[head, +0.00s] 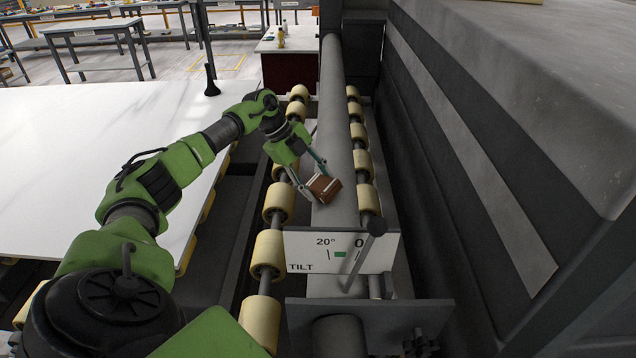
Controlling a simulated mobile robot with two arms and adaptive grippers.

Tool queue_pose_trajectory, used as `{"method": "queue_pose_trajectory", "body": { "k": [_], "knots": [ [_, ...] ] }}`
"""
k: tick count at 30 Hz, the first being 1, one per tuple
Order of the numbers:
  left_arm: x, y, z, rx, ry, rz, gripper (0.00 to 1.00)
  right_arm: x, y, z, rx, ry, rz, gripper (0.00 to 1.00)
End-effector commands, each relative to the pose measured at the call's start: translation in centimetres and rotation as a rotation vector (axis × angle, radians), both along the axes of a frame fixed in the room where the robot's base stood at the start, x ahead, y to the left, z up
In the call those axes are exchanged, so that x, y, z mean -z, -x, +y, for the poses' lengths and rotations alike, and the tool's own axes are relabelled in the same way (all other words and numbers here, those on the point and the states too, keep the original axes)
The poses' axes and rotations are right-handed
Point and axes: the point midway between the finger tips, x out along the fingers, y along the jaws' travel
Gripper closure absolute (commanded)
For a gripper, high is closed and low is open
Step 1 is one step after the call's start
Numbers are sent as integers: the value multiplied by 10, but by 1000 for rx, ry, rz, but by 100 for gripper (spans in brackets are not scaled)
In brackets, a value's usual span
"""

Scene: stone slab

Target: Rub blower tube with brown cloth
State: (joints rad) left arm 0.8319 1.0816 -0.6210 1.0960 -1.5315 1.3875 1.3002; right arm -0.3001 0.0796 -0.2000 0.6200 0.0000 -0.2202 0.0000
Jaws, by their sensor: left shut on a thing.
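The blower tube (335,130) is a long grey cylinder running away from me between two rows of rollers. The brown cloth (323,188) is a small folded brown piece at the tube's upper surface, in the middle of the view. My left gripper (315,182) is shut on the brown cloth and reaches over the tube from the left. The cloth appears to touch the tube, though its underside is hidden. My right gripper is not in view.
Cream rollers (278,202) line both sides of the tube. A white slab (90,150) lies left. A tall dark machine wall (480,150) closes the right side.

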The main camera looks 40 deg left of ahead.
Motion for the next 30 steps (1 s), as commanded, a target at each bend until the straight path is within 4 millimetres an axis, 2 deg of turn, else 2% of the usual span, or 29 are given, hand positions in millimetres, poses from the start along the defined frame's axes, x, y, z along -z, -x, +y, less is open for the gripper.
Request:
{"method": "queue_pose_trajectory", "body": {
  "k": [3,13,25,30],
  "knots": [
    [-16,4,5,-1,0,-1,73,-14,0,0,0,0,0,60],
    [-44,15,18,-1,0,-1,73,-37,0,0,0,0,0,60],
    [-46,17,20,0,0,-1,73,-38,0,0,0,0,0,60],
    [-55,19,24,-1,0,-3,73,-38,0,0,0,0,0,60]
  ]
}}
